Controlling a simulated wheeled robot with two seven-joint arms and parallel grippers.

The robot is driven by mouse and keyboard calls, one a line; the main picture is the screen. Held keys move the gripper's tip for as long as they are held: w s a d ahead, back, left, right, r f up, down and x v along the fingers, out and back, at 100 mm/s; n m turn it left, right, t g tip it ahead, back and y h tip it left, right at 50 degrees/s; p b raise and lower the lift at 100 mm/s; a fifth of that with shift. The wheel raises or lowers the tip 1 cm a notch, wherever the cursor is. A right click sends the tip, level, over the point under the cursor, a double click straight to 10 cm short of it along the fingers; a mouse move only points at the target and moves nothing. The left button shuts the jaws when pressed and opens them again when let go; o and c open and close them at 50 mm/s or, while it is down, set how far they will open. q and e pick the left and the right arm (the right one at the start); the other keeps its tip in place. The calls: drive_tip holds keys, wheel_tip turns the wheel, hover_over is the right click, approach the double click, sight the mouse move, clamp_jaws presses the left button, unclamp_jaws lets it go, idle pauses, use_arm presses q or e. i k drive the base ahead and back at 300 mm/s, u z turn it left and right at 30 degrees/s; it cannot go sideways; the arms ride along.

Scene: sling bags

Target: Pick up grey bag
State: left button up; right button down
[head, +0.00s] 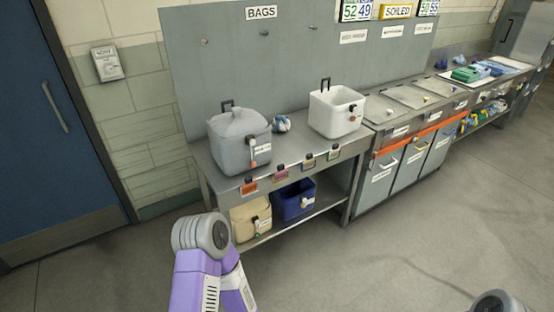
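A grey bag (239,138) with a peaked lid stands upright at the left end of the metal counter's top. A dark loop handle rises behind it, and a tag hangs at its front right side. My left arm shows at the bottom, in front of the counter and below the bag, but its gripper is not in view. Only a small part of my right arm shows at the bottom right corner; its gripper is not in view. Nothing touches the grey bag.
A white open bag (337,111) stands farther right on the counter (290,141). A small blue and white bundle (281,124) lies between. Beige (251,217) and blue (293,201) bags sit on the lower shelf. The floor in front is clear.

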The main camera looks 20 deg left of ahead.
sight(230, 134)
drive_tip(key=z, duration=0.35)
drive_tip(key=k, duration=0.3)
drive_tip(key=u, duration=1.2)
drive_tip(key=i, duration=0.85)
drive_tip(key=u, duration=0.3)
